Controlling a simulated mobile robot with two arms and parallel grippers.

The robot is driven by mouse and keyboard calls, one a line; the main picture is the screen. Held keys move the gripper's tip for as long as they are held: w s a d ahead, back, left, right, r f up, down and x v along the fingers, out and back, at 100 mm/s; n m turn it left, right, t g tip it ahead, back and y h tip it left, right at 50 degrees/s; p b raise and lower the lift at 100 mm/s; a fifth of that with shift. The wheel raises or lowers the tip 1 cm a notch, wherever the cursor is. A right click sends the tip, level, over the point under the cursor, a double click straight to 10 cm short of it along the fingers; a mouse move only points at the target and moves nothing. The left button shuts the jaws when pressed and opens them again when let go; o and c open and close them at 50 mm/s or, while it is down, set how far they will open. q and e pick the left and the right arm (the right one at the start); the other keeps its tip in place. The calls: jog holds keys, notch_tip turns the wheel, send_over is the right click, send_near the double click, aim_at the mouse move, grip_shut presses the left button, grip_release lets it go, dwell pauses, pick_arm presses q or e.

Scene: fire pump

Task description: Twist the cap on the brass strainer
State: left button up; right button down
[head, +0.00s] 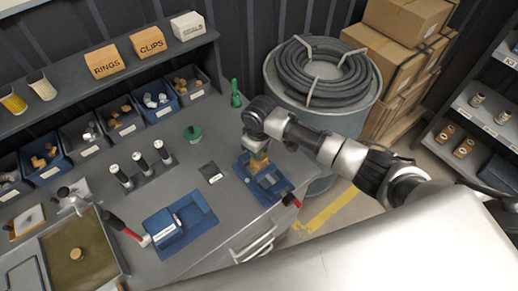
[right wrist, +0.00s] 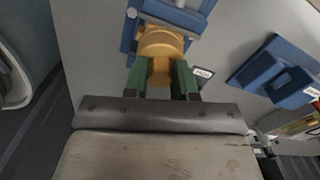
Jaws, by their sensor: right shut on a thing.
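The brass strainer (head: 268,180) sits in a blue vise (head: 246,174) near the right end of the workbench. My right gripper (head: 258,158) comes down on it from above. In the right wrist view its green fingers (right wrist: 161,80) are shut on the brass cap (right wrist: 161,70), one on each side. The wider brass body (right wrist: 160,43) shows just beyond the cap, in the blue vise (right wrist: 185,17). The gripper hides part of the strainer in the head view. My left gripper is not in view.
A second blue fixture (head: 180,226) lies on the bench to the left. A red-handled tool (head: 122,225) is beside it. A green-topped item (head: 192,132) and black cylinders (head: 141,164) stand farther back. A drum with coiled hose (head: 322,72) is beyond the right end.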

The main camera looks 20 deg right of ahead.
dwell(0.3)
jog(key=m, duration=0.6)
jog(key=c, duration=0.6)
grip_release()
jog(key=shift+r, duration=3.5)
